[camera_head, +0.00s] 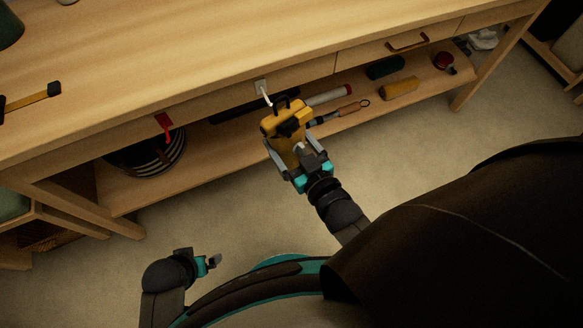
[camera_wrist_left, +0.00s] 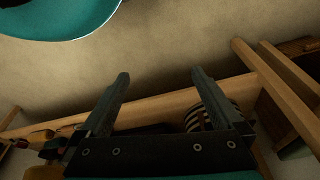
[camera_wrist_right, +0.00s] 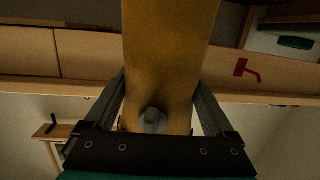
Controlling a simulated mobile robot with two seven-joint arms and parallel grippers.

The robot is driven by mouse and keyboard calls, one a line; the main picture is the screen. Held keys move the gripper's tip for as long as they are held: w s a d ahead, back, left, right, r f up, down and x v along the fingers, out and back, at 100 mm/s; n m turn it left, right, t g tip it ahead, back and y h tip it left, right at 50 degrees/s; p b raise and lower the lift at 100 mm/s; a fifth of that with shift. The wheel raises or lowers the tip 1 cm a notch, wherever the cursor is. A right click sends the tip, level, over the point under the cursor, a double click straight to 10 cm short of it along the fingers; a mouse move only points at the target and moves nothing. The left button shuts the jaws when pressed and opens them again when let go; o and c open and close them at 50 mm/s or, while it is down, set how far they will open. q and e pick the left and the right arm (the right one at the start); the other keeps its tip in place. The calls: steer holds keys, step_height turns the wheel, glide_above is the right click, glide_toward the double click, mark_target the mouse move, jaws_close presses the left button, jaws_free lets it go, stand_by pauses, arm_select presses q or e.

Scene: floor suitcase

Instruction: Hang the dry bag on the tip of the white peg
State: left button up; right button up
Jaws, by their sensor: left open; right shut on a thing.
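The yellow dry bag (camera_head: 287,127) has a black top with a dark loop handle (camera_head: 283,102). My right gripper (camera_head: 296,158) is shut on its body and holds it in front of the table's front edge. In the right wrist view the bag (camera_wrist_right: 168,60) fills the space between the fingers. The white peg (camera_head: 264,94) sticks out from the table's front, just behind and left of the handle. I cannot tell whether the handle touches the peg. My left gripper (camera_head: 214,262) is open and empty, low over the floor; its fingers also show in the left wrist view (camera_wrist_left: 160,90).
A red peg (camera_head: 164,124) is on the table front to the left, also visible in the right wrist view (camera_wrist_right: 246,71). The lower shelf (camera_head: 215,150) holds a striped round item (camera_head: 158,157), a screwdriver-like tool (camera_head: 342,112) and rolls. A drawer (camera_head: 400,47) is closed.

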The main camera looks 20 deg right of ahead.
steer(key=f+b, duration=0.1)
steer(key=f, duration=0.1)
steer(key=f+b, duration=0.1)
steer(key=f, duration=0.4)
steer(key=shift+s+d+f+b, duration=0.2)
steer(key=shift+d+f+b, duration=0.1)
steer(key=shift+f+b, duration=0.1)
steer(key=shift+f, duration=0.55)
arm_select(q)
steer(key=w+d+r+t+b, duration=0.1)
steer(key=w+r+t+b, duration=0.1)
steer(key=r, duration=0.3)
steer(key=w+d+r+t+h+b, duration=0.1)
steer(key=w+d+r+t+b, duration=0.1)
steer(key=r, duration=0.3)
steer(key=shift+w+b, duration=0.55)
steer(key=shift+b, duration=0.3)
arm_select(e)
steer(key=d+x, duration=0.1)
steer(key=x, duration=0.8)
steer(key=shift+w+f, duration=0.3)
steer(key=shift+w, duration=0.15)
steer(key=o, duration=1.5)
steer(key=shift+c, duration=0.2)
